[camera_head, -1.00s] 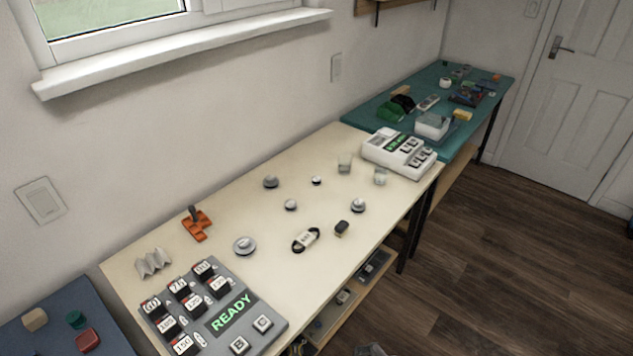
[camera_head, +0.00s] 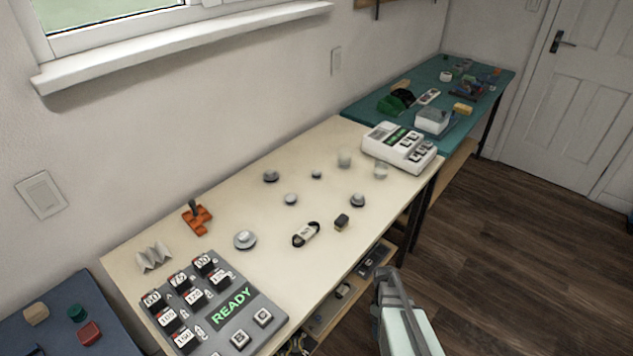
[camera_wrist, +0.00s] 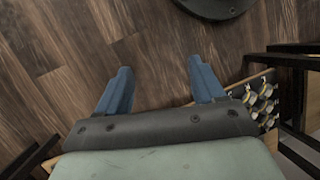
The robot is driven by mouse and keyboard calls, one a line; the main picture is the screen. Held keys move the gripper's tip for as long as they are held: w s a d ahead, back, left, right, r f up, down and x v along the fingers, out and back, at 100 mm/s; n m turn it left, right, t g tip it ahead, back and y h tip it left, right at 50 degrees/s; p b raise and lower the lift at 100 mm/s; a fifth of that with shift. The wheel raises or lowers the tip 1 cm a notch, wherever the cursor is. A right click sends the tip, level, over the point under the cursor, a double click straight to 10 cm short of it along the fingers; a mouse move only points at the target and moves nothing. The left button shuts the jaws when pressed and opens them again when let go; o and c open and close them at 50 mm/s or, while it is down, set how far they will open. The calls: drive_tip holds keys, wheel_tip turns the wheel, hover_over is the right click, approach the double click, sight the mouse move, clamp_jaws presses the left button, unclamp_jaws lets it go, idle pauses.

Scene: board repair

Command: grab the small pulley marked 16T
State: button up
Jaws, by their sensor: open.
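Several small grey round parts lie spread on the cream table (camera_head: 290,245) in the head view. They are a disc (camera_head: 271,176) at the back, a very small one (camera_head: 316,174), a middle one (camera_head: 291,199), a right one (camera_head: 358,200) and a larger one (camera_head: 245,240) at front left. Any 16T marking is too small to read, so I cannot tell which is the pulley. My gripper (camera_wrist: 160,85) is open and empty in the wrist view, its two blue fingers apart above the wooden floor. My arm shows at the lower right in the head view, off the table's front edge.
A grey READY panel (camera_head: 231,307) fills the near table end. An orange stand (camera_head: 197,219), a black cable coil (camera_head: 306,235), a dark block (camera_head: 342,222) and a white device (camera_head: 399,147) also stand there. A shelf (camera_head: 325,313) runs below the table edge.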

drive_tip(key=w+d+r+n+t+h, duration=0.1)
drive_tip(key=w+d+r+n, duration=0.2)
drive_tip(key=w+d+r, duration=0.6)
drive_tip(key=w+d+r+n+t, duration=0.1)
drive_tip(key=w+d+r+n, duration=0.3)
drive_tip(key=w+d+r, duration=0.5)
drive_tip(key=w+d+r+n+t+h, duration=0.1)
drive_tip(key=w+d+r+n, duration=0.2)
drive_tip(key=w+d+r, duration=0.4)
drive_tip(key=w+d+r+n, duration=0.2)
drive_tip(key=w+d+r, duration=0.35)
drive_tip(key=r, duration=0.45)
wheel_tip(320, 180, up, 10)
drive_tip(key=n+t+y, duration=0.2)
drive_tip(key=n+y, duration=0.1)
drive_tip(key=n, duration=0.5)
hover_over(316, 172)
wheel_tip(316, 172, down, 14)
drive_tip(key=shift+s+r, duration=0.15)
drive_tip(key=shift+r, duration=0.05)
